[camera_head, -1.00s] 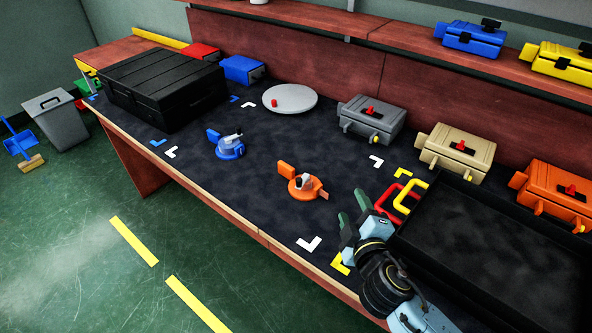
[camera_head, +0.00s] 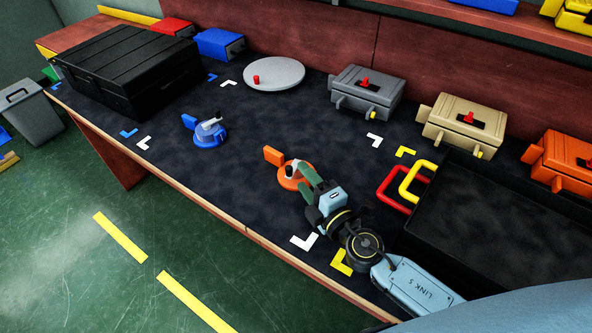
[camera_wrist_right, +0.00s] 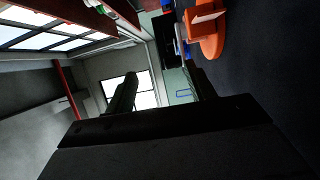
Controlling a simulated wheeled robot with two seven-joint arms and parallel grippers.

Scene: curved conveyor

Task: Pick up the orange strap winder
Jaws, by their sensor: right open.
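The orange strap winder (camera_head: 285,178) lies on the dark table mat near the middle, with a flat orange tab sticking up at its left and a round base. My right gripper (camera_head: 306,182) is open, its green fingers pointing at the winder from the right and overlapping its right part in the head view. The fingers hide some of the winder; I cannot tell whether they touch it. In the right wrist view the winder (camera_wrist_right: 208,38) shows at the top right, off to one side of the fingers, with nothing between them. My left gripper is not in view.
A blue strap winder (camera_head: 208,131) lies to the left. A black tray (camera_head: 450,215) with red and yellow handles is at the right. A grey disc (camera_head: 274,74), a grey box (camera_head: 366,95) and a tan box (camera_head: 463,125) stand behind. The mat around the winders is mostly clear.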

